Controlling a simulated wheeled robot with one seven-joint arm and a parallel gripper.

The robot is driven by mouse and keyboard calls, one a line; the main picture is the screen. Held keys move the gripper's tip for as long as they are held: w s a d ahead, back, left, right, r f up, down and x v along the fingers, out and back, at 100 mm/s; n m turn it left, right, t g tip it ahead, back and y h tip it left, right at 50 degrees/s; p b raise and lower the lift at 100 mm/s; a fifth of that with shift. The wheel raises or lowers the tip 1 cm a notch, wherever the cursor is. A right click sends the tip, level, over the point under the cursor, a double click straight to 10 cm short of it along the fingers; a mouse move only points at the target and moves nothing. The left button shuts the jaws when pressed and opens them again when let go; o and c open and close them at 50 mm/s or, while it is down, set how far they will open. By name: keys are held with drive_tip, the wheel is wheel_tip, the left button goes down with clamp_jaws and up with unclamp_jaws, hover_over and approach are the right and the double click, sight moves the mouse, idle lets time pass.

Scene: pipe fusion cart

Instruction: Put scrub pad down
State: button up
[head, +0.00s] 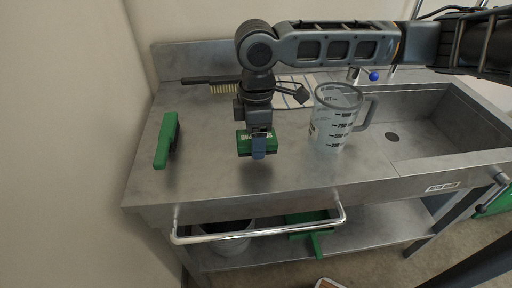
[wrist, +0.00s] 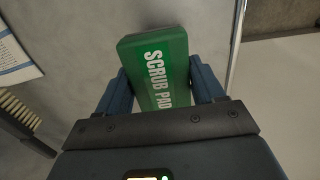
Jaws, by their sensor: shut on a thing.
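The scrub pad (head: 243,141) is a green block with white lettering, held in my gripper (head: 258,146) over the left part of the steel counter (head: 205,165). In the wrist view the scrub pad (wrist: 160,65) sits between the two blue fingers of my gripper (wrist: 158,88), its lettering facing the camera. The fingers touch it on both sides. I cannot tell whether its underside touches the counter or hangs just above it.
A clear measuring jug (head: 335,118) stands right of my gripper. A green tool (head: 166,140) lies at the left. The sink (head: 430,125) is at the right. Counter in front is clear.

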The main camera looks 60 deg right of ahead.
drive_tip(key=shift+f, duration=2)
drive_tip(key=shift+f, duration=0.1)
drive_tip(key=shift+f, duration=0.1)
drive_tip(key=o, duration=0.9)
drive_tip(key=shift+o, duration=0.2)
wheel_tip(320, 180, up, 12)
drive_tip(key=shift+r, duration=0.25)
